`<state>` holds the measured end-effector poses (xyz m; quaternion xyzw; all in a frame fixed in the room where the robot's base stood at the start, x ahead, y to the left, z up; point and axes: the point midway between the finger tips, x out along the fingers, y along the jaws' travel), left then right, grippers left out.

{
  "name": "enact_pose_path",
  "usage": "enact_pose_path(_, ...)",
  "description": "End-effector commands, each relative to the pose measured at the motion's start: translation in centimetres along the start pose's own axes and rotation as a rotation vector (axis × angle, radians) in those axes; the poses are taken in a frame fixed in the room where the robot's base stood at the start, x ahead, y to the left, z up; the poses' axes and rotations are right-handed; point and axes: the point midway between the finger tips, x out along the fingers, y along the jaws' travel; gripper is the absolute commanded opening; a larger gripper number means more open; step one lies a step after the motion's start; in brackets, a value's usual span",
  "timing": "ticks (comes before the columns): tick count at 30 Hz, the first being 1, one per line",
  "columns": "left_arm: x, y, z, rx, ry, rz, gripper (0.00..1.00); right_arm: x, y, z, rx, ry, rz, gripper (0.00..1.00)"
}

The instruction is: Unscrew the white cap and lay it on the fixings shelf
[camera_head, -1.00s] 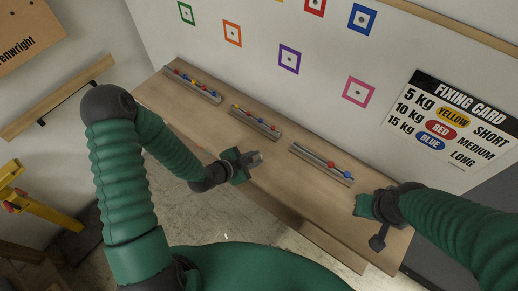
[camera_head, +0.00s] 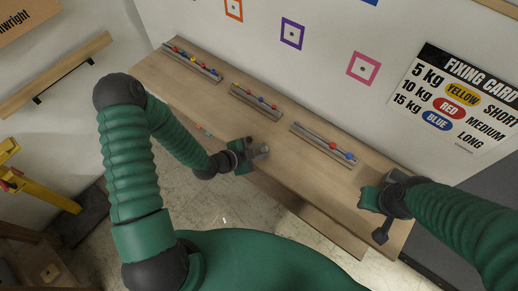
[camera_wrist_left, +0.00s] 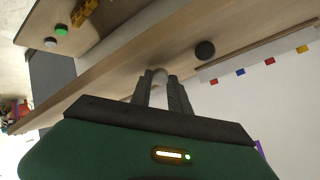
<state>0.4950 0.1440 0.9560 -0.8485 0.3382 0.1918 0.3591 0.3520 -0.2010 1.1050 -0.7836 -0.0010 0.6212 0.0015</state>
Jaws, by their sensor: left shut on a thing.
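My left gripper (camera_head: 262,152) is over the front part of the wooden shelf (camera_head: 310,187), which carries the rails of coloured fixings. In the left wrist view its two fingers (camera_wrist_left: 161,88) are closed on a small whitish rounded thing, which looks like the white cap (camera_wrist_left: 160,75). Only its top shows between the fingertips. My right gripper (camera_head: 372,201) is low over the right end of the shelf. Its fingers are too unclear to tell whether they are open.
Metal rails with coloured beads stand along the shelf's back, including the right rail (camera_head: 323,145). The left wrist view also shows a black round piece (camera_wrist_left: 205,50), a green one (camera_wrist_left: 61,30) and a pale one (camera_wrist_left: 50,43). A yellow frame (camera_head: 35,190) stands at left.

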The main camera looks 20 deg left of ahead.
Motion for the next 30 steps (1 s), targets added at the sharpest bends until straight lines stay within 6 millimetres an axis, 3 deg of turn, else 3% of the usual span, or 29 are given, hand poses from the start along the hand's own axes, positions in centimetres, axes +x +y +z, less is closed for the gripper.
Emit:
enact_pose_path(5, -0.11, -0.11, 0.10, -0.002, 0.000, -0.001, 0.00, -0.08, 0.00, -0.04, 0.000, 0.001, 0.000, 0.23)
enact_pose_path(6, -0.13, -0.11, 0.11, -0.002, 0.000, -0.001, 0.24, -0.08, 0.00, -0.04, 0.000, 0.001, 0.000, 0.23)
enact_pose_path(12, -0.15, -0.01, 0.17, -0.003, -0.003, 0.001, 0.47, -0.07, -0.01, -0.04, 0.000, 0.001, 0.000, 0.23)
enact_pose_path(30, -0.43, 0.37, 0.42, -0.006, -0.008, 0.010, 0.47, 0.07, -0.01, 0.00, 0.000, 0.000, 0.000, 0.23)
